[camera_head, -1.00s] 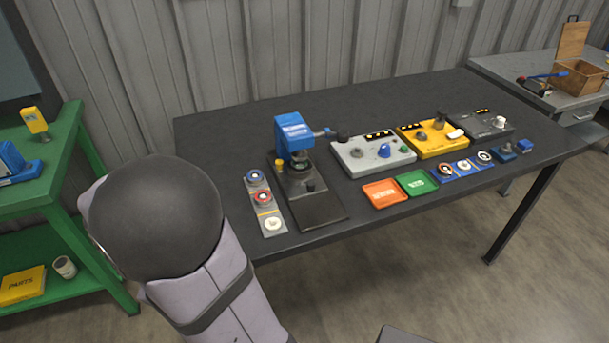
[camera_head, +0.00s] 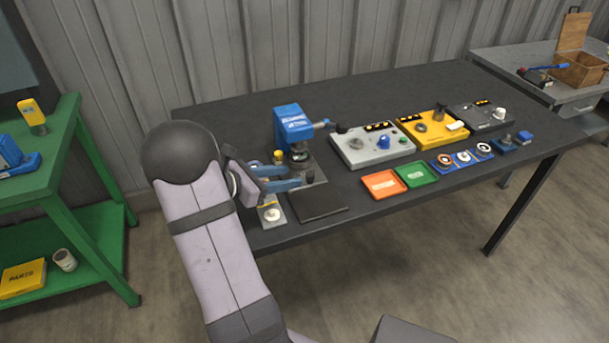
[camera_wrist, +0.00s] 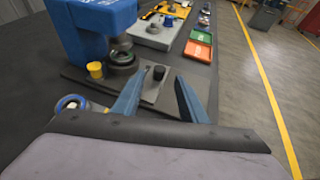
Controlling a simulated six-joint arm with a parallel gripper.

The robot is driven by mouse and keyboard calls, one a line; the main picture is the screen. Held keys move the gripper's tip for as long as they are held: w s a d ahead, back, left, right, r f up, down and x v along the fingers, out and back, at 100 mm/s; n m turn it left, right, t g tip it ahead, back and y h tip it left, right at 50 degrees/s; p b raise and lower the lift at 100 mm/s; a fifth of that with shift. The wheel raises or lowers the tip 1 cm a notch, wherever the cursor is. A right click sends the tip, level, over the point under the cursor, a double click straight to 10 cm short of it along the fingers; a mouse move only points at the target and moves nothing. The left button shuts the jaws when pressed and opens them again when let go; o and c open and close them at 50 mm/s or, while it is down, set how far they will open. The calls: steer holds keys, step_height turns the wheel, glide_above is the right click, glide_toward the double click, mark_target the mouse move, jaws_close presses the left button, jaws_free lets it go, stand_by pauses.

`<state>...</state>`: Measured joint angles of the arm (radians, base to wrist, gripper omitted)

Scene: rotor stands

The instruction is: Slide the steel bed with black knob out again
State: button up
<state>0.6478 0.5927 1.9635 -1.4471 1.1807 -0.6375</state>
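The blue press (camera_head: 292,124) stands on the dark table, its head over a round dark fixture. The steel bed (camera_wrist: 148,90) is a grey plate below and in front of the press head in the wrist view. Its black knob (camera_wrist: 158,72) stands upright on it; in the head view the knob (camera_head: 310,177) shows just past my fingertips. My gripper (camera_head: 296,177) is open and empty, with blue fingers. In the wrist view my gripper (camera_wrist: 160,80) has its fingertips to either side of the knob's line, with a gap around it. The fingers hide part of the bed.
A yellow-capped post (camera_wrist: 96,70) stands left of the bed. A stand of round parts (camera_head: 271,214) lies partly under my gripper. Orange (camera_head: 384,183) and green (camera_head: 416,173) trays and a grey control box (camera_head: 372,146) lie to the right. The table front right is clear.

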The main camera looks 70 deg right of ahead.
mark_target(310, 174)
steer(key=shift+p+x, duration=0.75)
steer(key=shift+x, duration=2.85)
jaws_close()
